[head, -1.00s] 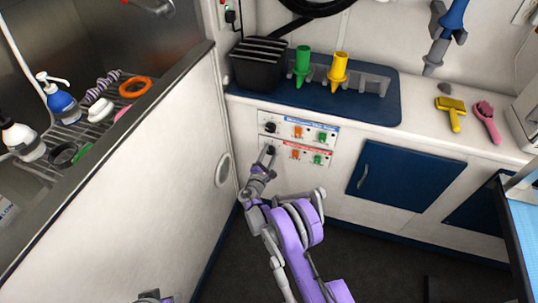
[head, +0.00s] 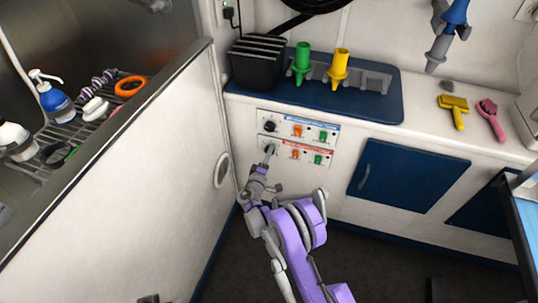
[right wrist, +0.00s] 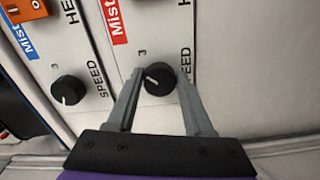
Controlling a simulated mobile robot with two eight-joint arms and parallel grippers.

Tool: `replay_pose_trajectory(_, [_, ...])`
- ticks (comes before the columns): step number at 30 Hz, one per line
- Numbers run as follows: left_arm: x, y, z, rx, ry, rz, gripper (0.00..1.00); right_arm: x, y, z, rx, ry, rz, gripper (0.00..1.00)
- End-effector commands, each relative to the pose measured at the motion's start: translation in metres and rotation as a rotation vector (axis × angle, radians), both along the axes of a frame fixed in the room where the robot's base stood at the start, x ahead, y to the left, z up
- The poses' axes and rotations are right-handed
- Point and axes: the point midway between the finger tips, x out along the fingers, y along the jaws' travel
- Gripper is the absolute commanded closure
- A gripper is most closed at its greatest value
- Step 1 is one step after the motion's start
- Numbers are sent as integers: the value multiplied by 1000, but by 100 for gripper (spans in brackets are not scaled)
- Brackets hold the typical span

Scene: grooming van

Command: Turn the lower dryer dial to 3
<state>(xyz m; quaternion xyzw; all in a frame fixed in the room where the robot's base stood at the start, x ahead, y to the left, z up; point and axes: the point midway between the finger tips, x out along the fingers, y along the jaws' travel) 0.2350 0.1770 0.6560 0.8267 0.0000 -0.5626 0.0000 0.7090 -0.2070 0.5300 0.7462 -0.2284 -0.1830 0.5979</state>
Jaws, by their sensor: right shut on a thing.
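The lower dryer dial (right wrist: 159,79) is a round black knob with a white pointer line, below the red label. In the right wrist view its line points left and slightly up in the picture, near the printed 3. My right gripper (right wrist: 152,88) has its two grey fingers on either side of this knob, shut on it. In the head view my right gripper (head: 267,160) reaches the panel and largely hides the lower dial. The upper dial (head: 269,126) is black, below the blue label. A small dark piece at the bottom edge, perhaps my left gripper (head: 149,298), is mostly cut off.
Orange and green switches (head: 296,154) sit right of the dials. A blue cabinet door (head: 405,180) is further right. The white partition (head: 150,180) stands close on the left. A counter above holds a black box (head: 257,62) and green and yellow nozzles (head: 340,70).

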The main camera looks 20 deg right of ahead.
Motion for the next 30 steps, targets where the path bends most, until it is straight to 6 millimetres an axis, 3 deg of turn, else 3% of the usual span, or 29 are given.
replay_pose_trajectory(12, [1, 0, -6, 0, 1, 0, 50, 0, 0, -1, 212, -143, -1, 100])
replay_pose_trajectory(30, [1, 0, -7, 0, 1, 0, 50, 0, 0, -1, 267, -180, -1, 100])
